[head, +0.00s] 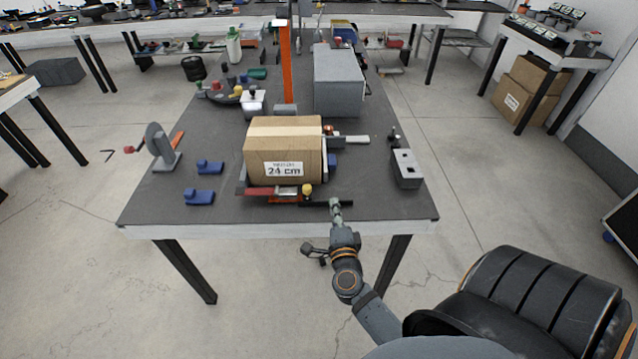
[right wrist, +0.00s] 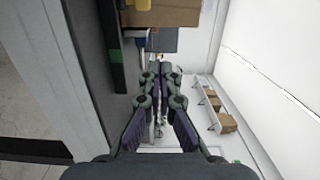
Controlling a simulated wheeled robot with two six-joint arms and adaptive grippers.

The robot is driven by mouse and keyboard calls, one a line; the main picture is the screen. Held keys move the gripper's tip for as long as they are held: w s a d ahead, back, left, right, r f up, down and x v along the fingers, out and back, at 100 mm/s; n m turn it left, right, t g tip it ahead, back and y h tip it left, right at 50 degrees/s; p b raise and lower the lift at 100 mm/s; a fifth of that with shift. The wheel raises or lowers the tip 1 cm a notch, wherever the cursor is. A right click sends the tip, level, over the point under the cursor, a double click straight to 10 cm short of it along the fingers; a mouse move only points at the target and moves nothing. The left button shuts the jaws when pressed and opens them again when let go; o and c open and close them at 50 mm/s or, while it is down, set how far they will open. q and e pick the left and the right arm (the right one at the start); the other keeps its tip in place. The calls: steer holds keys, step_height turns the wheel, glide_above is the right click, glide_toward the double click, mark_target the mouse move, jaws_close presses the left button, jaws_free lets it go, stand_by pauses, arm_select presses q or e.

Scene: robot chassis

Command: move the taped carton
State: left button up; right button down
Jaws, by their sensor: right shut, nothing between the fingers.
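The taped carton (head: 284,150) is a brown box with a pale tape strip across its top and a white "24 cm" label on its front. It sits upright near the front middle of the grey table (head: 210,118). In the right wrist view part of the carton (right wrist: 172,12) shows at the top. My right gripper (head: 336,203) is shut and empty at the table's front edge, in front of the carton's right corner and apart from it. Its closed fingers (right wrist: 159,70) fill the middle of the right wrist view. My left gripper is out of view.
A red-handled tool (head: 268,195) lies against the carton's front. Blue blocks (head: 200,196) and a grey disc stand (head: 160,147) are to its left. A grey box (head: 338,80) and orange post (head: 286,65) stand behind. A grey slotted block (head: 407,170) is to the right.

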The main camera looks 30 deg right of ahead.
steer(key=p, duration=0.1)
glide_toward(314, 168)
steer(key=d, duration=0.2)
steer(key=w+d, duration=0.1)
steer(key=d, duration=0.2)
steer(key=shift+w, duration=0.1)
steer(key=w, duration=0.3)
steer(key=shift+w+a, duration=0.2)
steer(key=shift+a, duration=0.1)
steer(key=shift+w+a, duration=0.2)
steer(key=shift+w, duration=0.15)
steer(key=shift+w, duration=0.1)
steer(key=shift+w+a, duration=0.2)
steer(key=shift+w, duration=0.4)
